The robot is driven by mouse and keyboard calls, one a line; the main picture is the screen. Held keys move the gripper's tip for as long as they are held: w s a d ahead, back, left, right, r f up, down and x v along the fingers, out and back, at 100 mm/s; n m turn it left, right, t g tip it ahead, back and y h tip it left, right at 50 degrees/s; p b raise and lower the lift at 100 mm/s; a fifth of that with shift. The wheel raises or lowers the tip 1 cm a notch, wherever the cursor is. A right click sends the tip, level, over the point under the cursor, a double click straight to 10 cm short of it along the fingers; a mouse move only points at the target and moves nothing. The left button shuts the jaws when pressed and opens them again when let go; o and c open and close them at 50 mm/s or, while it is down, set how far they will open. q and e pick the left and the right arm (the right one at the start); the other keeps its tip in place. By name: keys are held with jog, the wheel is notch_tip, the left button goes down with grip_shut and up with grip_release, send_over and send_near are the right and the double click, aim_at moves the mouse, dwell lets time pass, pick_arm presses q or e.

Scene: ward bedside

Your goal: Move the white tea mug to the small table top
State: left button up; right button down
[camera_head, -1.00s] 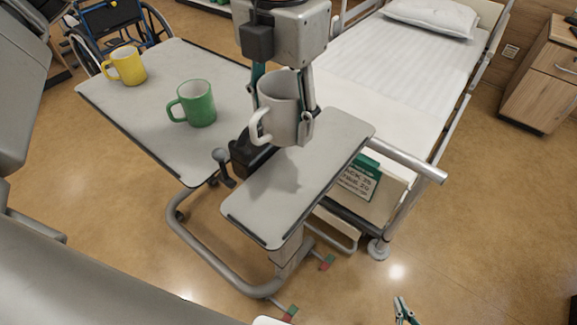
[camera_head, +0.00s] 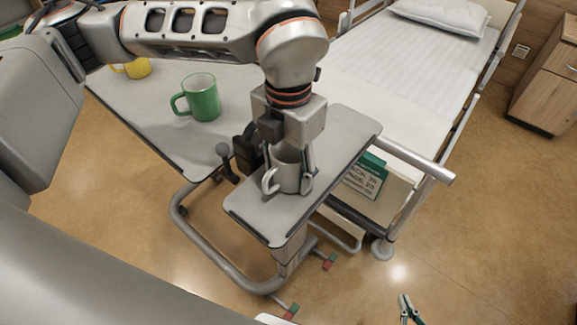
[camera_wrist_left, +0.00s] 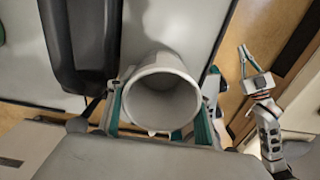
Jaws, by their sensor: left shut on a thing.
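The white tea mug (camera_head: 289,178) is upright at the small table top (camera_head: 259,222), with its handle to the left. In the left wrist view the mug (camera_wrist_left: 160,98) shows its open, empty inside. My left gripper (camera_head: 290,172) comes from above and is shut on the mug, one finger on each side. Whether the mug's base touches the table top cannot be told for sure. My right gripper (camera_head: 408,308) is low at the bottom right of the head view, far from the mug, with its fingertips apart and nothing between them.
A green mug (camera_head: 204,99) and a partly hidden yellow mug (camera_head: 139,68) stand on the larger table top (camera_head: 164,122). A dark lever bracket (camera_head: 246,150) lies between the two tops. The bed (camera_head: 402,62) is behind, with a green-and-white sign (camera_head: 366,178) near its end.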

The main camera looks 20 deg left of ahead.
pick_arm(q)
jog(key=o, duration=1.3)
jog(key=shift+f, duration=0.1)
jog(key=shift+r, duration=0.45)
notch_tip(320, 180, up, 12)
jog(key=shift+f+p, duration=0.25)
jog(key=shift+p, duration=0.05)
